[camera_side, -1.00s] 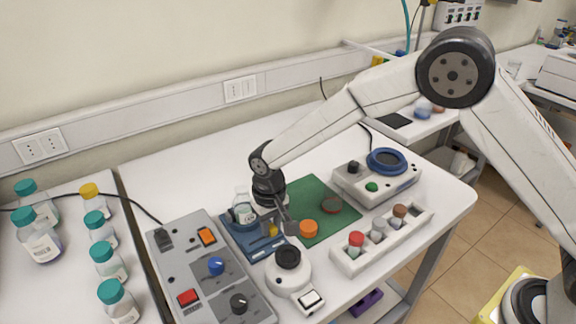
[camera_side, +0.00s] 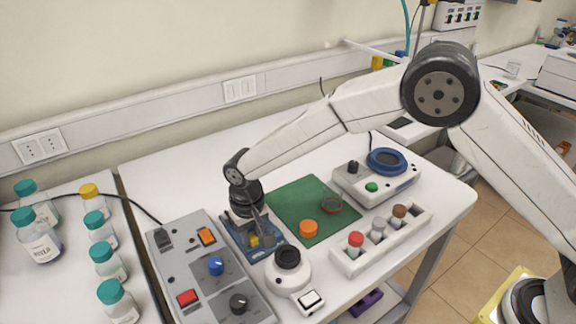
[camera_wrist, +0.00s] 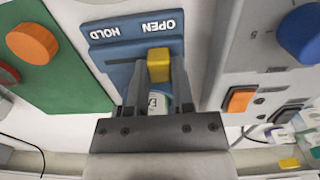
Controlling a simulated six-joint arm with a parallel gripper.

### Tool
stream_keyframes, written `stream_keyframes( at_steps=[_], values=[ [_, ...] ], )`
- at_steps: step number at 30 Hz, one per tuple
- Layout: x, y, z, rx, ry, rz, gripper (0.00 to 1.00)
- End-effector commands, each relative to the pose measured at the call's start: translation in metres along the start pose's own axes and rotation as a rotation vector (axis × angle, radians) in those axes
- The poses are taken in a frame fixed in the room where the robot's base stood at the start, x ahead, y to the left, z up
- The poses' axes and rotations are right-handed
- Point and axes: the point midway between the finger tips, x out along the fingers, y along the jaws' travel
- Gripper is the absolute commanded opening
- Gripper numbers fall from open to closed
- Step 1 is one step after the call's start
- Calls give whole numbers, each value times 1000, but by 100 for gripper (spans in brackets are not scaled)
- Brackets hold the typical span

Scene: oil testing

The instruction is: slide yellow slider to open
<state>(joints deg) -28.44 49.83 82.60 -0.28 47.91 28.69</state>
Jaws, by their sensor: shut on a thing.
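The yellow slider (camera_wrist: 158,65) is a small block on the blue fixture (camera_wrist: 108,52), which is lettered HOLD and OPEN. In the wrist view the slider is at the OPEN end of the lettering. My gripper (camera_wrist: 158,72) is shut on the slider, with a finger on each side. In the side view my gripper (camera_side: 256,236) reaches down over the blue fixture (camera_side: 272,247), and the slider (camera_side: 253,241) shows between the fingers. A bottle (camera_wrist: 158,103) stands behind the slider in the wrist view, partly hidden by the gripper. In the side view my arm hides most of it.
A grey control box (camera_side: 200,272) with knobs and buttons stands close left of the fixture. A white device with a black knob (camera_side: 288,257) stands close in front. A green mat (camera_side: 290,208) with an orange cap (camera_side: 308,228) lies to the right.

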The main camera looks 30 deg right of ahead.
Motion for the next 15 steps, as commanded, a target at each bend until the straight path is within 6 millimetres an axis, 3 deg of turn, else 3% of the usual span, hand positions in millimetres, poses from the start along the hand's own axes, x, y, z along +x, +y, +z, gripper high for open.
stream_keyframes(
  at_steps=[4,5,7,8,15],
  values=[
    [-2,-7,0,-2,7,-12,0],
    [-2,-7,0,-2,7,-12,39],
    [-1,-7,0,-2,7,-11,61],
    [-1,-6,0,-2,6,-11,65],
    [-1,-4,0,-2,5,-8,65]
  ],
)
